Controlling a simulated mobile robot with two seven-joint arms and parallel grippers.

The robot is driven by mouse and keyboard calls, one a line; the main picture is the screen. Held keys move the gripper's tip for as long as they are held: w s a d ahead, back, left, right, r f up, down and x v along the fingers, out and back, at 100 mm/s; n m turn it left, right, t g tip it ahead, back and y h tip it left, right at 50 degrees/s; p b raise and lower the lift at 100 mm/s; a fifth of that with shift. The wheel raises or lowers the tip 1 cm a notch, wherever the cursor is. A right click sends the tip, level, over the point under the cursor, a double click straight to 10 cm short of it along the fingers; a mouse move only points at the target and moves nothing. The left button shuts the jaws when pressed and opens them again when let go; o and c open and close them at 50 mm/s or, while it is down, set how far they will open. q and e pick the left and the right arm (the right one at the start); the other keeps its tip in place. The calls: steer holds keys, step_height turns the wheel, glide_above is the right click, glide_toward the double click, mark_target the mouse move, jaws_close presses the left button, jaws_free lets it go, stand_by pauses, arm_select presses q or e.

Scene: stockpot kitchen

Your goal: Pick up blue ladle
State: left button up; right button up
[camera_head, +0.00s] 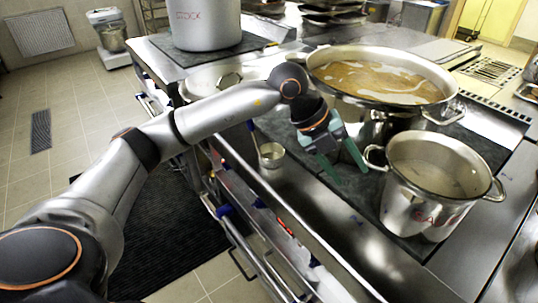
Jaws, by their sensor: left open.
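A ladle with a steel bowl (271,157) and a thin blue handle (252,131) is at the counter's front side, left of my left gripper. The upper part of its handle is hidden behind my left arm. My left gripper (350,175) has green fingers that are spread apart and point down, with nothing between them. It is over the dark stovetop, to the right of the ladle and apart from it. My right gripper is not in view.
A large pot of brown soup (350,60) stands behind the gripper. A smaller steel pot (420,205) stands close to its right. A stock pot (205,25) is at the back left. A front rail (275,215) runs along the counter, with other blue-marked items below it.

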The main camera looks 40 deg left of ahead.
arm_select(q)
steer(key=w+a+r+n+t+y, duration=0.1)
steer(key=a+r+n+y, duration=0.15)
steer(key=a, duration=0.45)
steer(key=w+a+r+n+y, duration=0.1)
steer(key=a+y, duration=0.2)
steer(key=a, duration=0.4)
steer(key=n+y, duration=0.4)
glide_toward(249, 123)
steer(key=shift+g+y, duration=0.25)
steer(key=shift+g, duration=0.15)
steer(key=shift+w+r+p+x, duration=0.1)
steer(key=shift+w+p+x, duration=0.2)
steer(key=shift+x, duration=1.65)
steer(key=shift+w+r+p+x, duration=0.15)
steer(key=shift+p+x, duration=0.1)
steer(key=shift+x, duration=1.75)
steer(key=shift+w+r+p+x, duration=0.1)
steer(key=shift+w+p+x, duration=0.2)
steer(key=shift+x, duration=1.65)
steer(key=shift+a+f, duration=0.1)
jaws_close()
